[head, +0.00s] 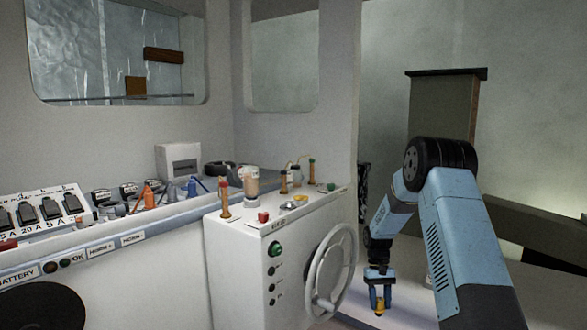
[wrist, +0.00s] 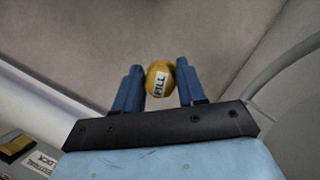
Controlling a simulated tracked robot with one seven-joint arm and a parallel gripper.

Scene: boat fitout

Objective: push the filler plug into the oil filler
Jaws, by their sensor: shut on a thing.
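The filler plug (wrist: 157,79) is yellow with a white "FILL" label and sits between the two blue fingers of my gripper (wrist: 157,88) in the wrist view. In the head view my gripper (head: 379,287) points down at the right of the white console, and the yellow plug (head: 379,304) shows at its fingertips. My gripper is shut on the plug, apart from the console and its wheel. I cannot pick out the oil filler for certain in either view.
The white console (head: 236,264) carries a grey handwheel (head: 331,270) on its side near my gripper, and several levers and small fittings on top. A switch panel (head: 40,215) lies at the left. A tall dark-topped box (head: 443,105) stands behind my arm.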

